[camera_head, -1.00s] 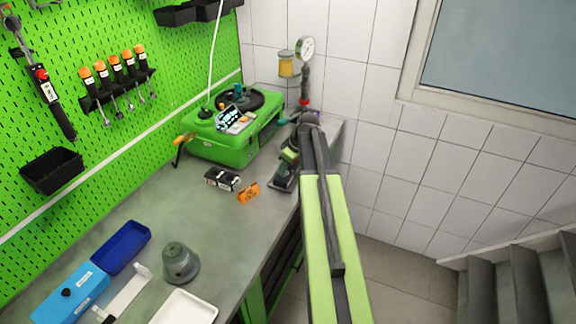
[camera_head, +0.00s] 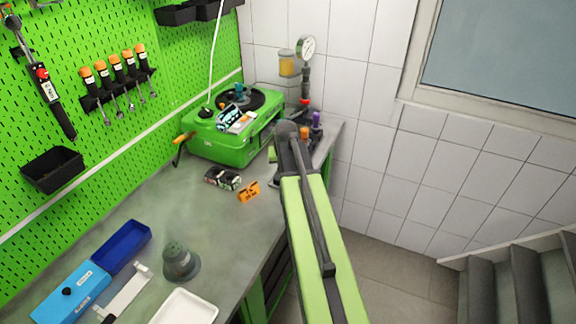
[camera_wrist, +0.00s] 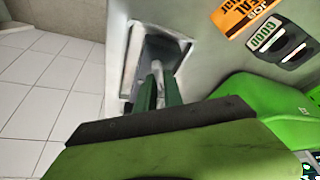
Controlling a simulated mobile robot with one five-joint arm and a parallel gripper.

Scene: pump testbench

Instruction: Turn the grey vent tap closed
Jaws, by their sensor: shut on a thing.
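In the wrist view my gripper (camera_wrist: 158,92) has its two dark green fingers shut on a small light grey piece (camera_wrist: 157,68), which looks like the grey vent tap. Only its end shows between the fingers. It sits over a recessed, pale-rimmed tray (camera_wrist: 186,48). In the head view my own arm hides the gripper and the tap, so the tap's angle cannot be read.
A pressure gauge (camera_head: 306,46) on a riser and a yellow cup (camera_head: 287,64) stand by the tiled wall. Purple (camera_head: 316,118) and orange (camera_head: 305,132) tops show beside my arm.

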